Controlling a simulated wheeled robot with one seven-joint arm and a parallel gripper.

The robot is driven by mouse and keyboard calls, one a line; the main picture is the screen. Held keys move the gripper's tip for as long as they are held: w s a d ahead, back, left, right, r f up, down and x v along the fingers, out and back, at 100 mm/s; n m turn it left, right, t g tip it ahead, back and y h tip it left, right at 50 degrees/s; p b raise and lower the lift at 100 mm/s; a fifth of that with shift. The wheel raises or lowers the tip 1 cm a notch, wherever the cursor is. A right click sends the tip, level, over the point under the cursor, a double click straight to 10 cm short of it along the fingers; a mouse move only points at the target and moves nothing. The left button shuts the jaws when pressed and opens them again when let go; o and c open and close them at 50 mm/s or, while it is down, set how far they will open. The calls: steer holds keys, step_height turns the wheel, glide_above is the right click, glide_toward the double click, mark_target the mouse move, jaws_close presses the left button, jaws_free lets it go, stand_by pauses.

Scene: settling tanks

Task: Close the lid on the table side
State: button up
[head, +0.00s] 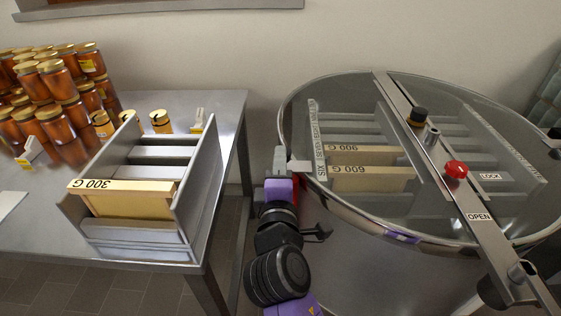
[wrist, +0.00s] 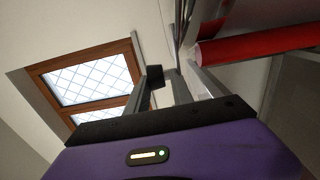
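The round steel tank (head: 335,225) stands at the right of the head view, with a steel bar across its top. The table-side lid half (head: 345,120) looks like a clear, tinted panel left of the bar. It appears to lie flat over the tank, but I cannot tell whether it is fully down. My gripper (head: 293,165) is at the tank's left rim, on the table side, with its fingertips close to the rim. Contact is unclear. In the wrist view the fingers (wrist: 168,85) stand close together, and I cannot tell whether anything is between them.
A steel table (head: 225,110) at left holds a frame rack (head: 205,170) and many honey jars (head: 60,85). A narrow gap separates table and tank. A red cylinder (wrist: 255,45) shows in the wrist view.

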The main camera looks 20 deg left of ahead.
steer(key=shift+f, duration=0.4)
steer(key=v, duration=0.7)
steer(key=shift+s+r, duration=0.35)
steer(key=shift+d, duration=0.1)
